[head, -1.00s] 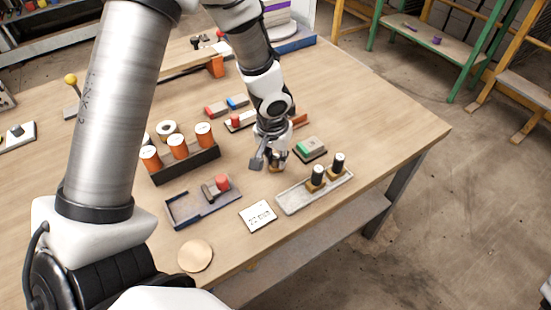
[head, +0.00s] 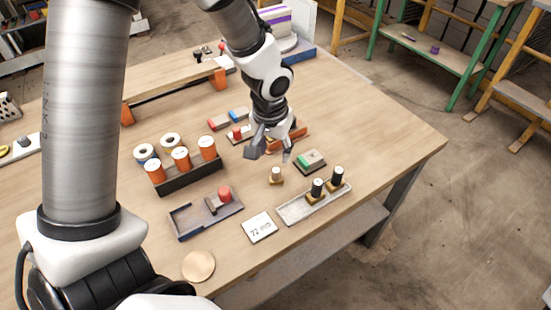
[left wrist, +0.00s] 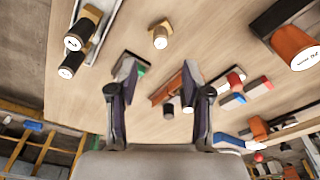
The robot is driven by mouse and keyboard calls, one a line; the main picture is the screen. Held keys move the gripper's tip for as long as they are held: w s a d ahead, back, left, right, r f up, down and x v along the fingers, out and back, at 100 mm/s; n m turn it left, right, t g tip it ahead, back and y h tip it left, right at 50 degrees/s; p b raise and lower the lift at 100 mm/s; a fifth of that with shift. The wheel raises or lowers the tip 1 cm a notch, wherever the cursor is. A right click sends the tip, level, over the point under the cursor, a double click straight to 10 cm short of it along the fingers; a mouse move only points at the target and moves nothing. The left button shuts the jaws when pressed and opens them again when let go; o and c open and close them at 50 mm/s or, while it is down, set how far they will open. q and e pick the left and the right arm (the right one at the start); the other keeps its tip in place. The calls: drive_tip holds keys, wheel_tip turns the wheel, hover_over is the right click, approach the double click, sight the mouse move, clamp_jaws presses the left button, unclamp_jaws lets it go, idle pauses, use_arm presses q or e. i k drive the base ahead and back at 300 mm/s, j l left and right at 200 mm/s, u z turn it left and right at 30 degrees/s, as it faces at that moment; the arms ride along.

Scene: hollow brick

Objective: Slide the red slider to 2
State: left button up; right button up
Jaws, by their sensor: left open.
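Several red-topped parts show, and I cannot tell surely which is the red slider. A red knob (head: 236,132) stands on a small pale base near the table's middle. No number marks are readable. My left gripper (head: 269,154) is open and empty above the table, right of the red knob; its spread fingers (left wrist: 158,80) show in the left wrist view.
A small wooden piece with a pale top (head: 276,174) stands below the gripper. A green-topped block (head: 309,161), a grey tray (head: 290,212) with two black cylinders, a dark rack (head: 190,179) of orange cylinders and a white card (head: 259,227) are nearby. Bare table lies at right.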

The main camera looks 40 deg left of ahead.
sight(236, 131)
drive_tip(key=u, duration=1.25)
